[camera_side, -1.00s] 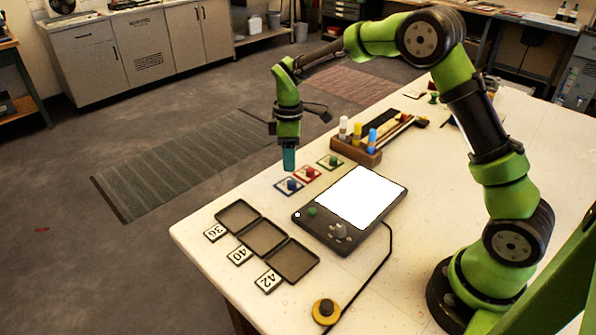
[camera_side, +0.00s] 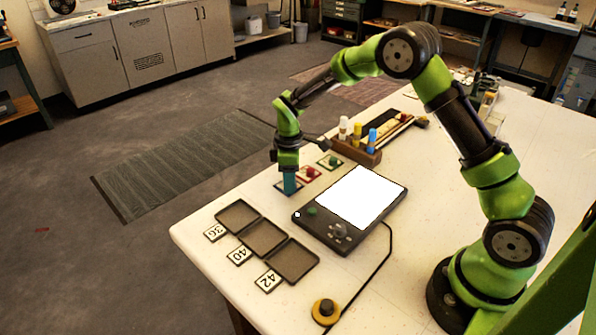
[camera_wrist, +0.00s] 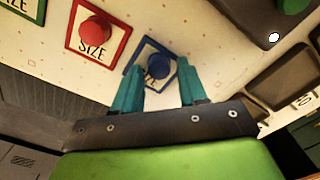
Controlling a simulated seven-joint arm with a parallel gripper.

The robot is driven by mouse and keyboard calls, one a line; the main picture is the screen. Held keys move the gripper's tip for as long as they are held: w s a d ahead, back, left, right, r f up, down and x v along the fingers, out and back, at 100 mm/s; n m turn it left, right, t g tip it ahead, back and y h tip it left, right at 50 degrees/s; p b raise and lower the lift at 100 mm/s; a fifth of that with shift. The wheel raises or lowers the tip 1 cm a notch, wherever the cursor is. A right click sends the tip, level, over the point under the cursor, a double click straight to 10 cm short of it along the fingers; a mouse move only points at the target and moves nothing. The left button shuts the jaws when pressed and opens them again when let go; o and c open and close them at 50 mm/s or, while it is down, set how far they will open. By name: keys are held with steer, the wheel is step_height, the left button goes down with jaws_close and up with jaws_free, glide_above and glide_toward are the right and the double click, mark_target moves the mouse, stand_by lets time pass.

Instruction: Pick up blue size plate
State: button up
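The blue size plate (camera_wrist: 151,64) is a white square card with a blue border, the partly covered word "SIZE" and a round blue knob (camera_wrist: 159,65). In the wrist view the knob shows between the two teal fingers of my gripper (camera_wrist: 160,82), which are spread apart with gaps beside the knob. In the side view my gripper (camera_side: 290,189) points down over the blue plate (camera_side: 279,187) and hides most of it. The red size plate (camera_side: 308,173) and green size plate (camera_side: 330,162) lie in a row beside it.
A dark device with a white screen (camera_side: 362,196) lies just right of the plates. Three dark trays (camera_side: 264,237) with cards 36, 40 and 42 stand in front. A wooden rack (camera_side: 355,150) with bottles stands behind. The table's left edge is close.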

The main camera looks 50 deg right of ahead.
jaws_close()
steer(key=shift+r, duration=0.1)
